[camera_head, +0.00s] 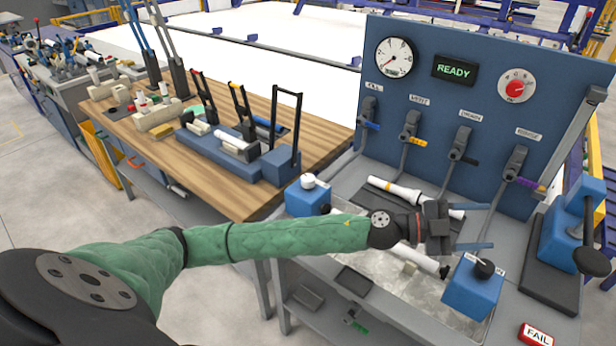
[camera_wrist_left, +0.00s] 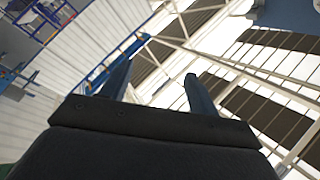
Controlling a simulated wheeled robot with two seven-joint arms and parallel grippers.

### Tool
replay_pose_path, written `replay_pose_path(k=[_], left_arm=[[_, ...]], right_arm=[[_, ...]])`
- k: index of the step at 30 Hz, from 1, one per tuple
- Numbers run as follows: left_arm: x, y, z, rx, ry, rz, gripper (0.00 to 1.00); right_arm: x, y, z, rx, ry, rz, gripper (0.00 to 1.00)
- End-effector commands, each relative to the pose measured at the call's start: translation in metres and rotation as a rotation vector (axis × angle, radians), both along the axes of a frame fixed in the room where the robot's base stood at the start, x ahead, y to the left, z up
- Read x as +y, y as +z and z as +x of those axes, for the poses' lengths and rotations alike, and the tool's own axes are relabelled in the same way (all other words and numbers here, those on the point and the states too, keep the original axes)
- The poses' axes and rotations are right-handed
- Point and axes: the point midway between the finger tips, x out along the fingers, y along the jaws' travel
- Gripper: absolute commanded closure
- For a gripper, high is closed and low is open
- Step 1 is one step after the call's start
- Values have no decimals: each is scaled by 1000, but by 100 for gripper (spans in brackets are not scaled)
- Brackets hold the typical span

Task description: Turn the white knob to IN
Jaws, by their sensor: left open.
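The white knob (camera_head: 308,180) sits on top of a blue box (camera_head: 307,200) at the left end of the grey bench. Any marking for IN is too small to read. My left arm in its green sleeve reaches in front of this box. My left gripper (camera_head: 488,227) is open and empty, well to the right of the white knob, with its blue fingers pointing right. It hangs above the tray area, near a second blue box with a black knob (camera_head: 484,268). The left wrist view shows both fingers (camera_wrist_left: 158,88) apart with nothing between them, and no knob.
A blue panel (camera_head: 450,95) with a gauge, a READY display, a red dial and several levers stands behind the bench. White pipes (camera_head: 395,188) lie around my gripper. A blue press with a black handle (camera_head: 590,261) stands at the right, near a red FAIL sign (camera_head: 537,334).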

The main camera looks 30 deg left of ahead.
Motion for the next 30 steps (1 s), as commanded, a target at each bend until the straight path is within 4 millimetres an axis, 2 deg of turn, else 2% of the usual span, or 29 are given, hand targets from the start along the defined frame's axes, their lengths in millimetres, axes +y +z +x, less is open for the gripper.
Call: replay_pose_path(k=[4, 8, 14, 17, 23, 29, 30], left_arm=[[5, -13, 1, -33, -132, 153, 40], [19, -30, 4, -35, -229, 304, 40], [60, -58, 17, 5, -330, 561, 40], [90, -72, 26, 44, -358, 699, 40], [168, -91, 49, 158, -359, 979, 40], [266, -94, 70, 320, -289, 1251, 40], [287, -92, 75, 356, -266, 1301, 40]], right_arm=[[2, -17, -3, 12, 1, 2, 64], [5, -31, -5, 20, 2, 4, 64], [8, -53, -10, 33, 2, 8, 64], [9, -64, -13, 40, 3, 9, 64], [13, -85, -19, 53, 4, 13, 64], [16, -106, -25, 66, 5, 15, 64], [16, -111, -27, 70, 6, 16, 64]])
